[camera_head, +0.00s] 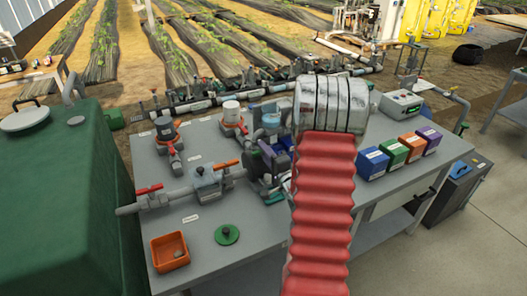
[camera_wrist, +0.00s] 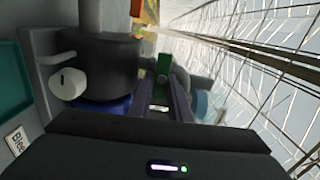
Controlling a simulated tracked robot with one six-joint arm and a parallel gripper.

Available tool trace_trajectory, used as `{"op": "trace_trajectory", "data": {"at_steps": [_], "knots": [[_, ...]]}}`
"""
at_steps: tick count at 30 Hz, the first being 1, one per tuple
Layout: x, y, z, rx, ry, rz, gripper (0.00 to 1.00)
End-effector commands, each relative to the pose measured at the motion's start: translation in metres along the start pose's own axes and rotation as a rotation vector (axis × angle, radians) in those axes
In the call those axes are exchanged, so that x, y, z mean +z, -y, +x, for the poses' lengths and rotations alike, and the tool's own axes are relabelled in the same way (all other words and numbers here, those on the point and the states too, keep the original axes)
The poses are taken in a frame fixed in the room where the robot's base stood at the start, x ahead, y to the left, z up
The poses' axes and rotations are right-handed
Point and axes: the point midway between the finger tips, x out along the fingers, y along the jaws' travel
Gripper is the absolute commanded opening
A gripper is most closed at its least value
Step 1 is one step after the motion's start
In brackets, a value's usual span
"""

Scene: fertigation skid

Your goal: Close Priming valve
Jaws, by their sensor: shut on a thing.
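My gripper (camera_head: 268,158) is at the pump in the middle of the grey bench, partly hidden behind my red arm in the head view. In the wrist view its two fingers (camera_wrist: 163,92) reach forward and are shut on a narrow green piece (camera_wrist: 163,66), which looks like a valve handle. No readable label names it the Priming valve, and the valve body is mostly hidden. A dark grey round housing (camera_wrist: 98,68) with a white knob (camera_wrist: 67,84) stands close to the left of the fingers.
On the bench (camera_head: 215,262), red-handled valves (camera_head: 150,190) and an orange-handled valve (camera_head: 208,182) stand left of the gripper. An orange tray (camera_head: 170,252) and a green disc (camera_head: 227,235) lie in front. Coloured boxes (camera_head: 393,150) and a grey control box (camera_head: 401,104) are at right.

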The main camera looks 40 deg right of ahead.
Motion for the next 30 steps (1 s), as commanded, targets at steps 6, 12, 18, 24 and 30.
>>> {"op": "trace_trajectory", "data": {"at_steps": [6, 12, 18, 24, 30], "knots": [[-0.0019, -0.005, -0.0014, 0.009, -0.007, 0.071, 0.0], [-0.002, -0.0056, -0.0015, 0.01, -0.007, 0.088, 0.0], [-0.0021, -0.0061, -0.0017, 0.011, -0.008, 0.088, 0.0], [-0.0016, -0.0053, -0.0014, 0.009, -0.006, 0.086, 0.27], [-0.0006, -0.0037, -0.0007, 0.006, -0.003, 0.085, 0.33]]}}
